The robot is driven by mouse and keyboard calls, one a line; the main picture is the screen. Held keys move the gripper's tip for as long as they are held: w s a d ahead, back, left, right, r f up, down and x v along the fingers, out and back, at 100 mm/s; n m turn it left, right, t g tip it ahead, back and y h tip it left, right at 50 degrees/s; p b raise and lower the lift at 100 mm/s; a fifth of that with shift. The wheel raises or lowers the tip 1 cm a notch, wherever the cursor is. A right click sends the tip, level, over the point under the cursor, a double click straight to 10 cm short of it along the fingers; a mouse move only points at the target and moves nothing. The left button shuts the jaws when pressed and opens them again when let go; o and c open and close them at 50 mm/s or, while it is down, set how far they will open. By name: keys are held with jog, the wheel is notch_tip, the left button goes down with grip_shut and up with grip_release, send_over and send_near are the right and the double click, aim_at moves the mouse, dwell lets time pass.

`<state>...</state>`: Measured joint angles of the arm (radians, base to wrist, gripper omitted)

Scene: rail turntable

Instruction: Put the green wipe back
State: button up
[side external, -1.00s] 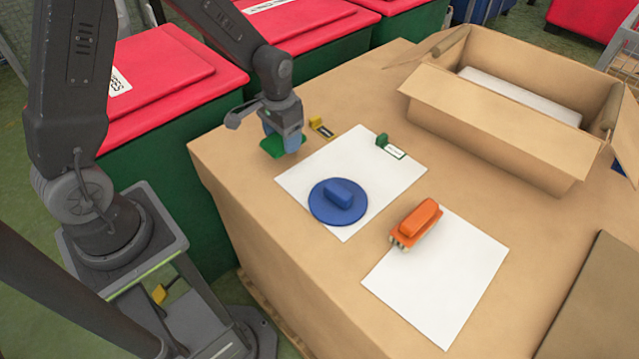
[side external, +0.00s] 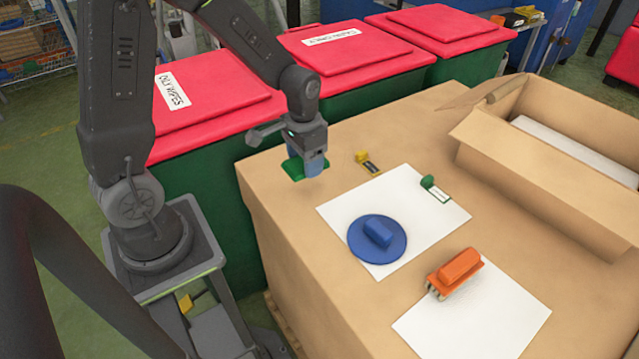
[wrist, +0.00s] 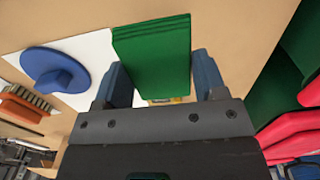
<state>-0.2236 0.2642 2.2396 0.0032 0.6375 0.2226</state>
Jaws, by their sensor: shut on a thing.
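The green wipe (side external: 292,169) is a folded, layered green pad. My gripper (side external: 306,163) is shut on it near the left back corner of the large cardboard surface. In the wrist view, the green wipe (wrist: 152,52) lies between the two blue fingers of my gripper (wrist: 160,78). I cannot tell how high it is above the cardboard. A green marker (side external: 428,182) with a small white card stands at the back right edge of a white sheet (side external: 345,213). A yellow marker (side external: 362,157) with a dark label stands behind that sheet.
A blue round tool (side external: 377,239) lies on the white sheet. An orange brush (side external: 455,272) lies at the edge of a second sheet (side external: 480,328). An open carton (side external: 540,160) stands at right. Green bins with red lids (side external: 205,103) line the back; the nearest label seems to read "OILY WIPES".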

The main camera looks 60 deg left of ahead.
aim_at(320, 193)
jog(key=w+d+f, duration=0.1)
jog(key=d+f, duration=0.1)
jog(key=d, duration=0.1)
jog(key=shift+w, duration=0.35)
jog(key=shift+f, duration=2.05)
jog(key=shift+f, duration=0.15)
jog(key=o, duration=0.8)
jog(key=shift+o, duration=0.2)
notch_tip(320, 193, up, 12)
jog(key=shift+r, duration=0.1)
jog(key=s+d+r+t, duration=0.4)
jog(key=s+r+t, duration=0.1)
jog(key=s+r, duration=0.7)
jog(key=shift+s+d+r+t, duration=0.2)
jog(key=shift+s+r+t, duration=0.1)
jog(key=shift+s, duration=0.75)
